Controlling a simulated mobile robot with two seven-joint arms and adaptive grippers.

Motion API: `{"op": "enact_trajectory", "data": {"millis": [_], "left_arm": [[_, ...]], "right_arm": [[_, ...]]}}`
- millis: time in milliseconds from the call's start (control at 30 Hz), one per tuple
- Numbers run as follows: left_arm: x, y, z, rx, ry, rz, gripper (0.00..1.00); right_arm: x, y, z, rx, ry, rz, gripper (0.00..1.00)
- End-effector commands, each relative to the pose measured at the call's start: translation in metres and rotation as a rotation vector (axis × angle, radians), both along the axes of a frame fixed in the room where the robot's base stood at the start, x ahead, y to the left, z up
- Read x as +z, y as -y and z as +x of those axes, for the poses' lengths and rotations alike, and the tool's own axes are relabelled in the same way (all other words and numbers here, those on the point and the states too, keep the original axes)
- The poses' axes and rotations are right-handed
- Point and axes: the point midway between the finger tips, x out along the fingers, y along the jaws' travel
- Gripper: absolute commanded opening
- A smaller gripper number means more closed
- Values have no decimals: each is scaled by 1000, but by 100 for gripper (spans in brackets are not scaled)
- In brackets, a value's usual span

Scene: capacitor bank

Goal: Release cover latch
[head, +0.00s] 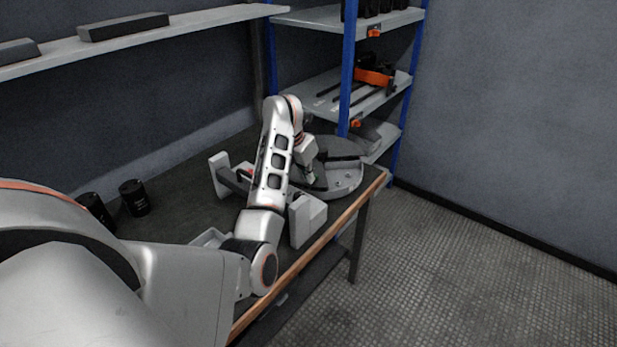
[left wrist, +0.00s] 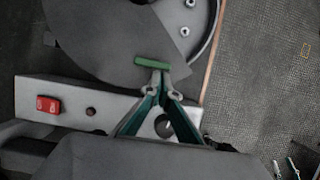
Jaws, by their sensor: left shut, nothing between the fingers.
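A round grey housing (head: 345,190) stands at the far end of the bench. A dark disc-like cover (left wrist: 95,30) lies over it in the left wrist view, with the pale housing rim (left wrist: 190,18) showing at its right. A small green bar (left wrist: 152,63), which looks like the latch, lies at the cover's lower right edge. My left gripper (left wrist: 162,86) is shut and empty, its tips just below the green bar; I cannot tell whether they touch it. In the head view the left gripper (head: 311,176) is small and partly hidden.
A pale beam with a red switch (left wrist: 47,104) lies beside the cover. Two black cylinders (head: 134,197) stand on the bench (head: 175,225) at the left. A blue-posted shelf rack (head: 348,70) stands behind the housing. Open floor (head: 440,260) lies to the right.

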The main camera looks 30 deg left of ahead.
Motion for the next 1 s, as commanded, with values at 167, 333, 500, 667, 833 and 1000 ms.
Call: {"op": "enact_trajectory", "data": {"millis": [167, 333, 500, 667, 833, 1000], "left_arm": [[0, 0, 0, 0, 0, 1, 0], [0, 0, 0, 1, 0, 1, 0], [0, 1, 0, 11, 0, 1, 0], [0, 1, 1, 35, 0, 1, 0], [0, 1, 1, 45, 0, 1, 0], [0, 1, 1, 56, 0, 1, 0]], "right_arm": [[0, 0, 0, 1, 0, -1, 40], [-2, 0, -1, 0, -4, -1, 40], [-5, 0, -2, 1, -8, -1, 40], [-5, -1, -3, 2, -10, -1, 40], [-5, -1, -3, 3, -9, 0, 40], [-4, -1, -3, 3, -8, 0, 40]]}}
